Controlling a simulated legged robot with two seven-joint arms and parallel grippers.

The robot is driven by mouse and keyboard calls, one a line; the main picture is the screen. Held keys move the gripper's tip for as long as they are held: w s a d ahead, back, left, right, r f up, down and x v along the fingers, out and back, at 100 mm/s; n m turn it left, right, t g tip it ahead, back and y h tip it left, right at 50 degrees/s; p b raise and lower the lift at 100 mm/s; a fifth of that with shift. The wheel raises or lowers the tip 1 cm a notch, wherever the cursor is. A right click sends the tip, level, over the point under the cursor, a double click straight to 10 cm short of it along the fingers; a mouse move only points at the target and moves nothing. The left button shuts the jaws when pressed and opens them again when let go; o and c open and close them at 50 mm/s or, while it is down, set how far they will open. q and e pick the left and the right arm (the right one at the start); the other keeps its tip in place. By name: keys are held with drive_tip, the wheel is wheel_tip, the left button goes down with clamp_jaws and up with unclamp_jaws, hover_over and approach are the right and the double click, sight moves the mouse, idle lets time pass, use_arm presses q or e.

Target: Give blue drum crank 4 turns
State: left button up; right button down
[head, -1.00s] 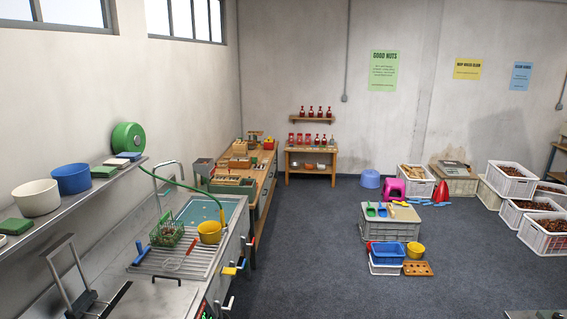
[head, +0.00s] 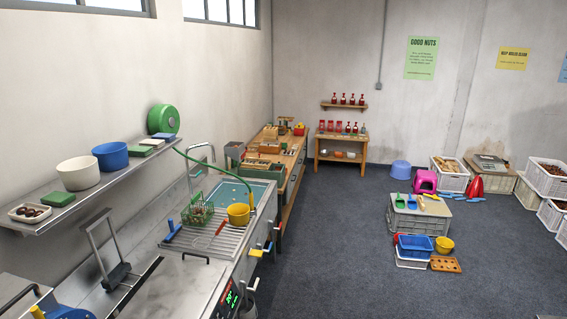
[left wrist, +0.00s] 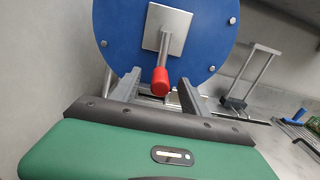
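The blue drum (left wrist: 215,38) shows in the left wrist view as a round blue end with bolts near its rim, cut off by the top edge. Its crank has a pale square plate (left wrist: 177,22), a metal arm and a red knob (left wrist: 161,82). My left gripper (left wrist: 159,84) is open, its two grey fingers apart on either side of the knob in the picture. I cannot tell whether they touch it or how deep it lies between them. My right gripper is in neither view.
A steel counter with a sink (head: 232,188) and a yellow bucket (head: 238,214) runs along the left wall. A wall shelf (head: 45,222) above it holds bowls.

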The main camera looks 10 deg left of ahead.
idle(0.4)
use_arm(q)
drive_tip(key=d, duration=0.9)
drive_tip(key=shift+s+p, duration=0.35)
